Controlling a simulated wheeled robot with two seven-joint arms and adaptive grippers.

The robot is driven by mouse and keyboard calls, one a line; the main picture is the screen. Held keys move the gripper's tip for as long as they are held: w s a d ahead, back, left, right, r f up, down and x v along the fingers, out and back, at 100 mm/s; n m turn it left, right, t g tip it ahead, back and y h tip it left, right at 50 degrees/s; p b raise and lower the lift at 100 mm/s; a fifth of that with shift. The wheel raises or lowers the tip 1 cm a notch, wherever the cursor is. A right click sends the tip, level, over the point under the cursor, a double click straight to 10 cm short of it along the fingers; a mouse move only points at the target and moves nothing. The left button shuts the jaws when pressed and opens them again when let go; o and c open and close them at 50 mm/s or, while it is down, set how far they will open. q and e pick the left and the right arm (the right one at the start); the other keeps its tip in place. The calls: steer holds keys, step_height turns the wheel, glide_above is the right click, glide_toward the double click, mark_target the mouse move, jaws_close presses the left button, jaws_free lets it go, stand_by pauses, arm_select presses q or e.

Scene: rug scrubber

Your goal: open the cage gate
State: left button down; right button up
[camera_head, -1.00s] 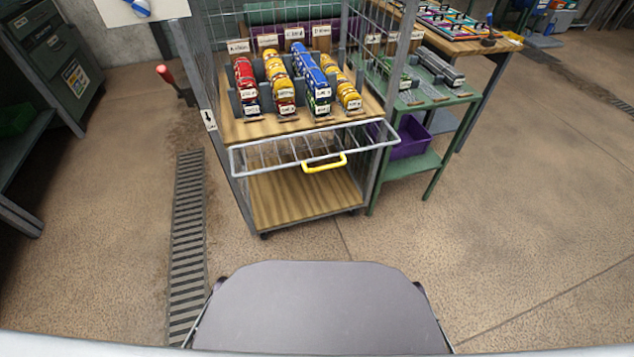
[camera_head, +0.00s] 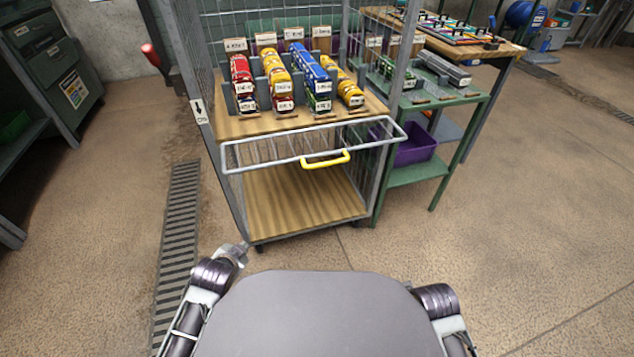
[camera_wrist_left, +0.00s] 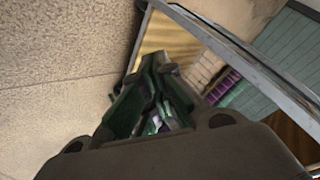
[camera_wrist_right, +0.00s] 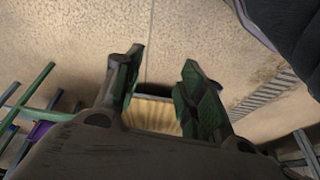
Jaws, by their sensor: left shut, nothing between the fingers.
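The wire cage (camera_head: 196,112) stands ahead of me on the floor. Its gate (camera_head: 262,152) is a pale metal frame with bars across the front, below the upper shelf. A yellow handle (camera_head: 326,160) sits on the gate's front bar. My left gripper (camera_head: 240,251) is low, near the cage's front left bottom corner and well below the handle. In the left wrist view its fingers (camera_wrist_left: 157,66) are together and empty. My right gripper is outside the head view. In the right wrist view its fingers (camera_wrist_right: 163,60) are apart, with nothing between them.
Red, yellow and blue items (camera_head: 318,80) stand in rows on the cage's upper shelf (camera_head: 225,124). A green side table (camera_head: 455,98) with a purple bin (camera_head: 414,150) stands close on the right. A floor grate (camera_head: 178,240) runs at left. The floor at right is clear.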

arm_select(q)
steer(key=w+d+r+m+t+h+b, duration=0.1)
steer(key=w+d+r+m+t+h, duration=0.2)
steer(key=w+r+m+t, duration=0.35)
steer(key=w+d+r+m+t+h+b, duration=0.1)
steer(key=w+d+r+m+t+h, duration=0.2)
steer(key=w+r+m, duration=0.7)
steer(key=s+d+f+m+g+h, duration=0.1)
steer(key=m+g+h, duration=0.5)
steer(key=m, duration=0.9)
steer(key=s+d+f+m+g+h, duration=0.1)
steer(key=s+d+m+g+h, duration=0.3)
steer(key=m, duration=1.1)
steer(key=shift+s+d+f+g+h, duration=0.35)
steer(key=shift+d+g+h, duration=0.95)
steer(key=shift+h, duration=1.1)
arm_select(e)
steer(key=s+a+f+t+y, duration=0.1)
steer(key=a+f+t+y, duration=0.1)
steer(key=a+f, duration=0.3)
steer(key=shift+a+f+m+t+y, duration=0.3)
steer(key=shift+a+y, duration=0.5)
steer(key=shift+a, duration=0.65)
arm_select(q)
steer(key=shift+w, duration=0.15)
arm_select(e)
steer(key=shift+r, duration=0.1)
